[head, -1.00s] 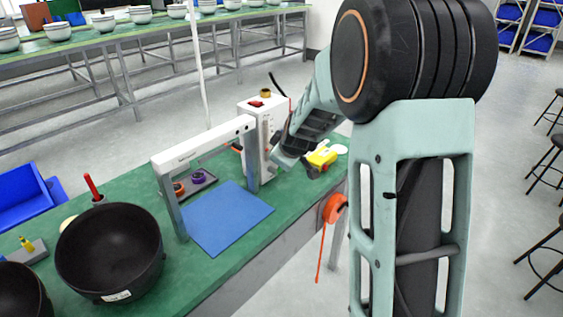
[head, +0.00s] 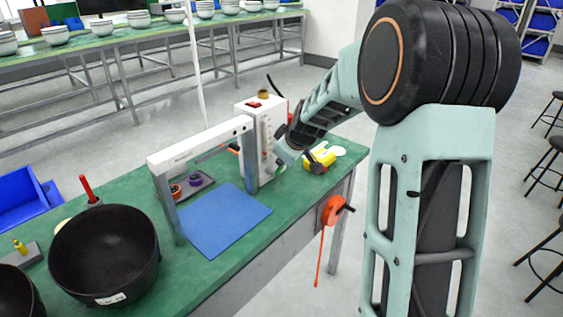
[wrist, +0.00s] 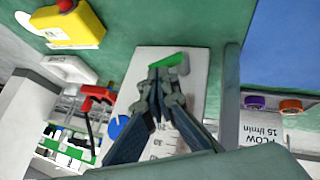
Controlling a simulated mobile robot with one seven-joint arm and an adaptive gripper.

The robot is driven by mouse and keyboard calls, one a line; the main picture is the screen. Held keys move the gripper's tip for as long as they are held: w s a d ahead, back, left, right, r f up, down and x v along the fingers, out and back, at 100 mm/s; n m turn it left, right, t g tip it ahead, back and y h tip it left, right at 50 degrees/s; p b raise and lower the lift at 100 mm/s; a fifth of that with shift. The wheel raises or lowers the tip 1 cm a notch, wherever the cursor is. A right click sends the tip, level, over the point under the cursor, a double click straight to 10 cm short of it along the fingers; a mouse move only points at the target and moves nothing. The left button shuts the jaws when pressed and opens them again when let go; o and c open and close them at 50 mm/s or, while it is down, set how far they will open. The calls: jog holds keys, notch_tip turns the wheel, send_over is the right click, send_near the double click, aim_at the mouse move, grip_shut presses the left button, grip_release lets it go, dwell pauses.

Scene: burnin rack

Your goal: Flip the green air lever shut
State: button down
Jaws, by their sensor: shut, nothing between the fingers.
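The green air lever (wrist: 170,61) shows in the wrist view on a pale panel, slanting slightly up to the right. My gripper (wrist: 162,75) is shut and empty, its fingertips right at the lever's near edge. I cannot tell whether they touch it. In the head view the white flow unit (head: 262,140) stands on the green bench, and my gripper (head: 283,154) is close against its right side. The lever is hidden there. In the wrist view a blue knob (wrist: 117,127) and a red lever (wrist: 98,94) lie left of my fingers.
A yellow box (wrist: 72,25) with a red button lies on the bench beside the unit. A white frame (head: 203,145) extends left over a blue mat (head: 226,218). A black bowl (head: 104,255) stands at the front left. An orange reel (head: 332,209) hangs at the bench edge.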

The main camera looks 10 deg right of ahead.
jog(key=shift+w+d+f+m+g+y+b, duration=0.2)
jog(key=shift+d+m+g+y+b, duration=0.1)
jog(key=shift+g+y, duration=0.2)
jog(key=shift+w+d+f+m+g+y+b, duration=0.2)
jog(key=shift+d+m+g+y+b, duration=0.15)
jog(key=shift+y, duration=0.25)
dwell(0.7)
jog(key=shift+w+d+f, duration=0.1)
jog(key=shift+w+f, duration=0.05)
jog(key=shift+w, duration=0.05)
dwell(1.8)
dwell(0.6)
jog(key=r+p, duration=0.1)
jog(key=r, duration=0.1)
jog(key=a+r+p, duration=0.1)
jog(key=r+p, duration=0.1)
jog(key=shift+w+a+r, duration=0.1)
jog(key=shift+w+r, duration=0.1)
jog(key=shift+r, duration=0.2)
jog(key=v, duration=0.9)
jog(key=shift+s, duration=0.45)
